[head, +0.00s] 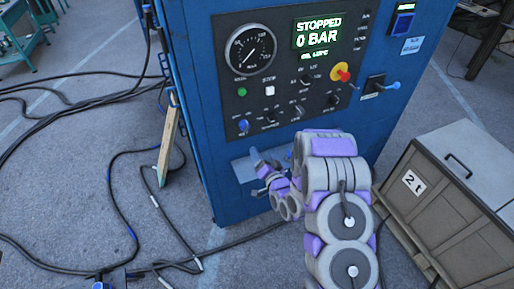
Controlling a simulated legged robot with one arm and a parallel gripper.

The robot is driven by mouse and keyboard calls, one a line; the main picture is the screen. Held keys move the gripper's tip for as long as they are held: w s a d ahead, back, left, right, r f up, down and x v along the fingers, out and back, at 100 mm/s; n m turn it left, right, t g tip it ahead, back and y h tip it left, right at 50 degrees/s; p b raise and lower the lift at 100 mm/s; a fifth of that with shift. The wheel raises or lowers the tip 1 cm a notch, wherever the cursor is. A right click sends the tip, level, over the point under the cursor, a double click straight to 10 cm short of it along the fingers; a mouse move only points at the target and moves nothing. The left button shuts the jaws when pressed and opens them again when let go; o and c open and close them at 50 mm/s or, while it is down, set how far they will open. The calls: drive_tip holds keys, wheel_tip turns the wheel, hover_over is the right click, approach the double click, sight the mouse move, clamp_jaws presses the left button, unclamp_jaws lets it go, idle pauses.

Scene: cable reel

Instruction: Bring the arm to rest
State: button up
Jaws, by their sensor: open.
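My grey and purple arm reaches up from the bottom of the head view and folds over in front of the blue control cabinet (188,85). My gripper (264,178) is at the left end of the folded arm, close to the lower front of the cabinet, by a light metal plate (243,170). It is small in view and open, with nothing seen between its fingers. A blue lever-like part (255,157) shows right by it; I cannot tell whether they touch. The arm hides part of the cabinet's lower front.
The cabinet's display (318,33) reads "STOPPED 0 BAR". A gauge (250,49) and a red and yellow knob (341,72) are on its panel. A crate marked "2t" (440,225) stands right. Black cables (125,205) lie on the left floor near a wooden piece (168,140).

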drive_tip(key=shift+s+d, duration=0.2)
drive_tip(key=shift+s, duration=0.3)
drive_tip(key=s+d+r+n+g+h+b, duration=0.2)
drive_tip(key=s+d+r+n+g+h, duration=0.25)
drive_tip(key=s+d+r+g, duration=0.5)
drive_tip(key=s+a+r+g, duration=0.1)
drive_tip(key=s+r+g, duration=0.2)
drive_tip(key=s, duration=0.9)
drive_tip(key=s+r+g+b, duration=0.1)
drive_tip(key=s+r+g, duration=0.1)
drive_tip(key=s, duration=1)
drive_tip(key=s+a+r+g+h, duration=0.1)
drive_tip(key=s+r+g, duration=0.2)
drive_tip(key=s, duration=0.9)
drive_tip(key=shift+s+a+r+n+g, duration=0.2)
drive_tip(key=shift+a+r+n+g, duration=0.15)
drive_tip(key=shift+g, duration=0.4)
